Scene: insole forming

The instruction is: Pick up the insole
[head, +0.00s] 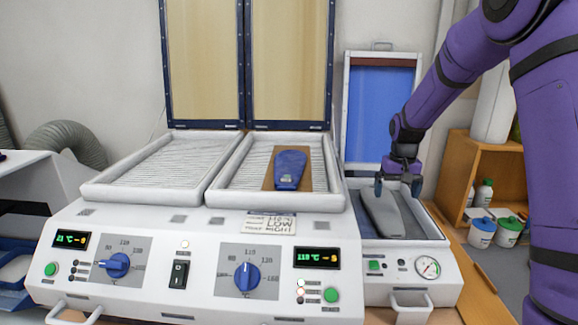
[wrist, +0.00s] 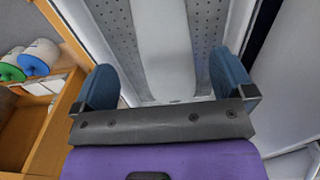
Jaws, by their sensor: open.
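A blue insole-shaped piece (head: 290,168) lies on a brown board in the right heating tray (head: 325,175) in the head view. A grey-white foot-shaped form (head: 383,214) lies in the smaller press unit to its right. My gripper (head: 397,186) is over the far end of this form, to the right of the blue piece. In the wrist view, my gripper (wrist: 165,82) has its blue fingers spread, with the pale form (wrist: 165,45) showing between and beyond them. No contact with the form is visible. The blue piece is not in the wrist view.
The left heating tray (head: 150,170) looks empty. Two tall lids (head: 245,60) stand open behind the trays, and a blue-panelled lid (head: 380,110) stands behind the press. A wooden shelf (head: 460,170) with white tubs is at the right.

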